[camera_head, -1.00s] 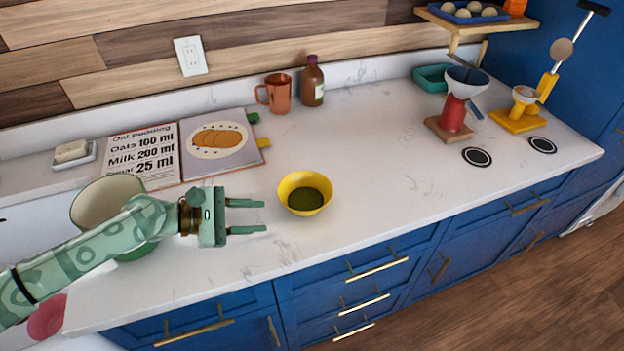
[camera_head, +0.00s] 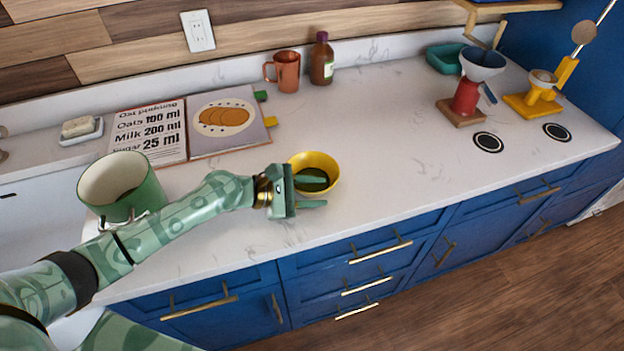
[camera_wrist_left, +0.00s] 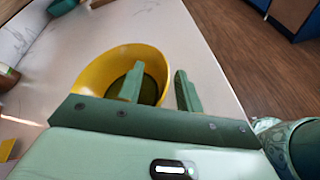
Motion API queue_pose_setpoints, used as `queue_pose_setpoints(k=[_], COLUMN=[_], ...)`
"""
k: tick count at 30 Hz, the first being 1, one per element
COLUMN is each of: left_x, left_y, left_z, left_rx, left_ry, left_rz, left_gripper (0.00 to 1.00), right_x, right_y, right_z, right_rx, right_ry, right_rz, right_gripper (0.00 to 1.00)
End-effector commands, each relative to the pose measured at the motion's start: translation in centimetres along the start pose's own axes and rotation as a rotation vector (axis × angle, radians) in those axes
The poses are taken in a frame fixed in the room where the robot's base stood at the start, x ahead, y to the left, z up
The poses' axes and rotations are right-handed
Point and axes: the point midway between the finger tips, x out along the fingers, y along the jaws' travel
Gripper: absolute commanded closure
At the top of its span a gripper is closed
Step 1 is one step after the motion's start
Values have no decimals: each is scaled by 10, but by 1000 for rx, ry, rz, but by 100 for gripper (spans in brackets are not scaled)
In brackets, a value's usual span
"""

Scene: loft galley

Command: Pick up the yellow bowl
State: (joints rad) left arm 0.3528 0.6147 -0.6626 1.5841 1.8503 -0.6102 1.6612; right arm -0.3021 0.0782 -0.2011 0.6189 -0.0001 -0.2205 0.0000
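The yellow bowl (camera_head: 318,161) stands upright on the white counter, with a dark green inside bottom. My left gripper (camera_head: 312,192) is open at the bowl's near side. One finger overlaps the bowl in the head view and the other is outside it, toward the counter's front edge. In the left wrist view, one finger of the gripper (camera_wrist_left: 160,88) shows over the inside of the bowl (camera_wrist_left: 95,73) and the other beyond its rim. I cannot tell whether either finger touches the bowl. My right gripper is not in view.
A green pot (camera_head: 146,193) stands on the left beside my left arm. An open recipe book (camera_head: 232,142), a copper mug (camera_head: 287,72) and a brown bottle (camera_head: 321,62) are along the back. A red-based funnel stand (camera_head: 464,97) is at right. The counter (camera_head: 400,140) right of the bowl is clear.

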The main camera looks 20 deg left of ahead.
Motion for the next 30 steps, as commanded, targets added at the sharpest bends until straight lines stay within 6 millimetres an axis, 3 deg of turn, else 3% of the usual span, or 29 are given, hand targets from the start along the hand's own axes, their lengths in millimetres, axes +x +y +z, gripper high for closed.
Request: queue_pose_setpoints(k=[6, 10, 11, 23, 26, 30], left_x=[1, 1, 1, -1, -8, -22], left_y=[0, 0, 0, 3, 12, 31], left_z=[0, 0, 0, 6, 21, 55], left_rx=[0, 0, 0, 0, 5, 7], left_ry=[1, 1, 1, 0, 1, -2], left_rz=[0, 0, -1, -1, -1, 1], left_gripper=[65, 98, 100, 100, 100, 100], right_x=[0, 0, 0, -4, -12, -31], right_y=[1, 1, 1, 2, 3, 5], right_z=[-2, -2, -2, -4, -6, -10], right_rx=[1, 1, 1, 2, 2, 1], right_ry=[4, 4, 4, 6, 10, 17], right_rz=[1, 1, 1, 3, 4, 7], right_gripper=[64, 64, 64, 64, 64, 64])
